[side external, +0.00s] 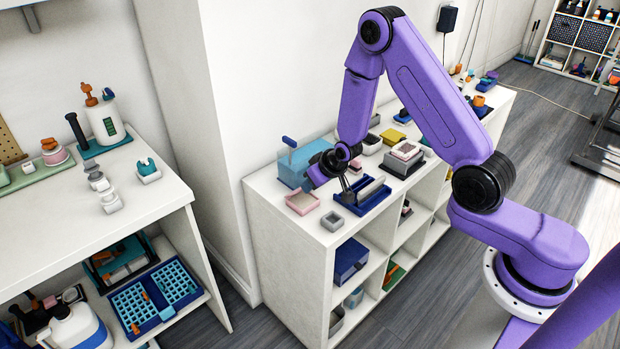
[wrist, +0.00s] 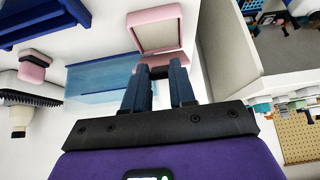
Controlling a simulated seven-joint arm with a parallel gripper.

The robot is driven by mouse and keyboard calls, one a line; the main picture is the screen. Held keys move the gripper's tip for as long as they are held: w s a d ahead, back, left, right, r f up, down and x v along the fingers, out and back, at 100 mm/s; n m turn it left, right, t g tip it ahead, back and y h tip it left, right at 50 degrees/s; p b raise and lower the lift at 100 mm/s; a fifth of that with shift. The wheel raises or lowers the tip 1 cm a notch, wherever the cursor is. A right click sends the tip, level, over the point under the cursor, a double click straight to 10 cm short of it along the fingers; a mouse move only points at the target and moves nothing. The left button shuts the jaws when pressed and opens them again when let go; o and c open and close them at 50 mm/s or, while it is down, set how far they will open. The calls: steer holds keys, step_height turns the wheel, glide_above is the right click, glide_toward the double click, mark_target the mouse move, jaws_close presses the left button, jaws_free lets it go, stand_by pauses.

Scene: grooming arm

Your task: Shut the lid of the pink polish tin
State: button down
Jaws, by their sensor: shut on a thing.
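The pink polish tin (side external: 302,203) sits at the near left end of the white shelf unit's top. In the wrist view the tin (wrist: 158,30) shows a pink square rim around a pale beige inside; I cannot tell lid from base. My gripper (wrist: 158,88) points at its near edge. A small dark tab (wrist: 158,72) on that edge is between my fingertips, and my fingers are closed on it with a narrow gap. In the side view my gripper (side external: 318,176) is just above and behind the tin, its fingertips hard to make out.
A translucent blue box (side external: 292,168) stands behind the tin. The shelf unit's front edge is close. More boxes crowd the top farther right.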

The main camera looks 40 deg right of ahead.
steer(key=shift+s+f+t, duration=0.5)
steer(key=shift+s+f, duration=0.3)
steer(key=shift+f, duration=0.05)
steer(key=shift+s+f, duration=0.4)
steer(key=shift+f, duration=0.25)
steer(key=shift+s+f, duration=0.4)
steer(key=shift+f, duration=0.25)
steer(key=shift+s+f, duration=0.2)
steer(key=shift+f, duration=0.45)
steer(key=shift+s+f, duration=0.15)
steer(key=shift+f, duration=0.5)
steer(key=c, duration=1.1)
jaws_free()
steer(key=shift+o, duration=0.9)
steer(key=shift+w, duration=0.15)
steer(key=shift+r, duration=0.1)
steer(key=shift+v, duration=3.75)
